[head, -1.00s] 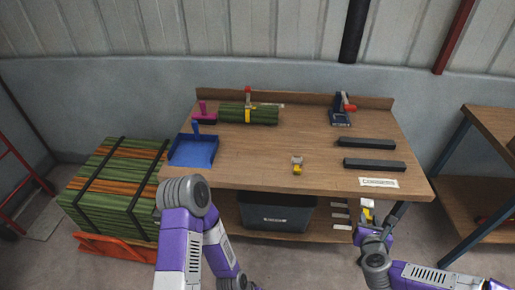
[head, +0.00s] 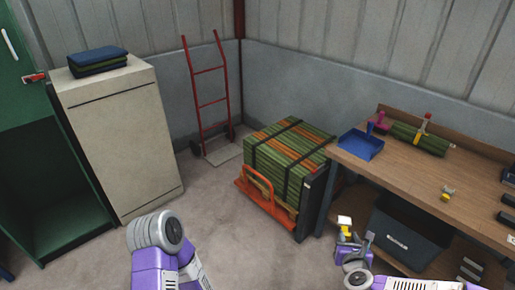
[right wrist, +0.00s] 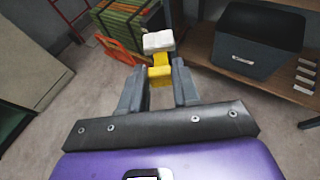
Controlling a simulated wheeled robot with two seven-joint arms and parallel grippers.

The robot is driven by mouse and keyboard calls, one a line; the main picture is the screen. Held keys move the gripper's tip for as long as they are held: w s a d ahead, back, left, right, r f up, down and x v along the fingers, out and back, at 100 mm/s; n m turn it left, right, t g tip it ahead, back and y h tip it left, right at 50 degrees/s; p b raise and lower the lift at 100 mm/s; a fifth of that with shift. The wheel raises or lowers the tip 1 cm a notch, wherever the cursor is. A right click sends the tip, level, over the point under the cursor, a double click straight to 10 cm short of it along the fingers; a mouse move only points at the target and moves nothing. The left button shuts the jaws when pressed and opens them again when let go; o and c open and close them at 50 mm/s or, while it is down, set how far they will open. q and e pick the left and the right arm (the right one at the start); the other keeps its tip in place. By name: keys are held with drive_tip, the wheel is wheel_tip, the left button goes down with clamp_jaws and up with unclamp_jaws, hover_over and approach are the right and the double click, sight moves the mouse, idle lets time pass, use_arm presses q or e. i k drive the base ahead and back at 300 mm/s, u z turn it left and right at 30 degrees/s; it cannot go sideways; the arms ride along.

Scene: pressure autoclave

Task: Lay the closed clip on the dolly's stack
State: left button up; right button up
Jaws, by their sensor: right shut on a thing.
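My right gripper (head: 354,242) is shut on a small clip (head: 345,224) with a white block on top and a yellow body. In the right wrist view the clip (right wrist: 159,58) stands up between the two grey fingers (right wrist: 158,90). The dolly's stack (head: 285,155) is a strapped pile of green and orange slats on an orange dolly (head: 262,202). The stack also shows in the right wrist view (right wrist: 128,22), beyond the clip and to its left. The clip is apart from the stack. My left gripper is out of view; only its arm shows.
The wooden workbench (head: 420,180) stands right of the stack, with a blue tray (head: 360,146) and another small grey-and-yellow piece (head: 447,193) on it. A dark bin (head: 405,235) is below. A red hand truck (head: 211,100) and a beige cabinet (head: 120,140) stand left. Floor before the dolly is clear.

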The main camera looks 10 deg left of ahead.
sight(301, 160)
drive_tip(key=u, duration=0.7)
drive_tip(key=i, duration=0.7)
drive_tip(key=u, duration=0.85)
drive_tip(key=i, duration=1.55)
drive_tip(key=z, duration=1.1)
drive_tip(key=i, duration=0.6)
drive_tip(key=z, duration=0.6)
